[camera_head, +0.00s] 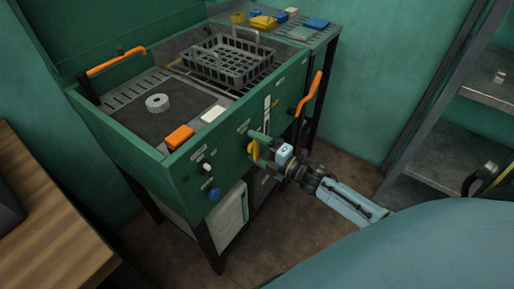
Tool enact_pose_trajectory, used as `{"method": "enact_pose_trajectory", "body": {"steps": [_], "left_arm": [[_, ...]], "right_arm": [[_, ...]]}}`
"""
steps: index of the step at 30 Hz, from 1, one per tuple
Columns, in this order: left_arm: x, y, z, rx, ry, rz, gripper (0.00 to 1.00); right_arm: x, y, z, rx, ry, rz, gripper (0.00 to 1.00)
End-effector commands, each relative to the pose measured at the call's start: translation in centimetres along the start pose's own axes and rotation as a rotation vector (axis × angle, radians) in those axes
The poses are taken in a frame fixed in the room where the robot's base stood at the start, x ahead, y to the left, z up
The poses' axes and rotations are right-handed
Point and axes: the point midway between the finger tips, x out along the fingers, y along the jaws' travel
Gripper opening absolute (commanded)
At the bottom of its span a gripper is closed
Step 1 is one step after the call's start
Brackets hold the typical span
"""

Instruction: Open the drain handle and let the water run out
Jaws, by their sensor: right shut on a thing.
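A green washing station (181,188) stands in the middle of the view, with a sunken basin on top. A curved yellow handle (252,151), which looks like the drain handle, sits on its front panel. My right gripper (260,149) reaches in from the right and is shut on this handle. The gripper partly covers the handle, so its exact angle is hard to tell. No water can be made out running. My left gripper is not in view.
A dark basket (232,62), an orange block (179,137) and a grey round part (157,102) are on the station. An orange lever (309,93) juts from the front panel above my right gripper. A metal shelf (440,150) stands right; a wooden table (45,215) left. Brown floor is clear between.

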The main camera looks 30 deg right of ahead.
Motion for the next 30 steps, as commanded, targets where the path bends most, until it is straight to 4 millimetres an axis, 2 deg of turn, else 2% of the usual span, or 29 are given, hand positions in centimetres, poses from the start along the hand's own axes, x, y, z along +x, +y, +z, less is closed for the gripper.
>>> {"method": "enact_pose_trajectory", "body": {"steps": [5,6,9,16,20,23,30], "left_arm": [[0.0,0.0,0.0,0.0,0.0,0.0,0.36],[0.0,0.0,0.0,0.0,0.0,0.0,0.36],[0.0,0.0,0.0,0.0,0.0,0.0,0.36],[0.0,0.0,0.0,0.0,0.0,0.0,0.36],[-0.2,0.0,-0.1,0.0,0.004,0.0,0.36],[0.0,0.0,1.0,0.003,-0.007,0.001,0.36],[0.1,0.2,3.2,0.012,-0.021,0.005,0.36]], "right_arm": [[0.0,0.0,0.0,0.006,-0.001,0.0,0.61],[0.0,0.0,0.0,0.006,-0.001,0.0,0.89],[0.0,0.0,0.0,0.005,0.0,0.0,1.0],[-0.1,0.0,0.0,0.003,0.0,0.0,1.0],[-1.1,-0.1,0.0,0.003,0.0,-0.002,1.0],[-2.8,-0.1,0.0,0.002,0.0,-0.004,1.0],[-8.3,0.0,0.0,0.005,-0.002,-0.005,1.0]]}}
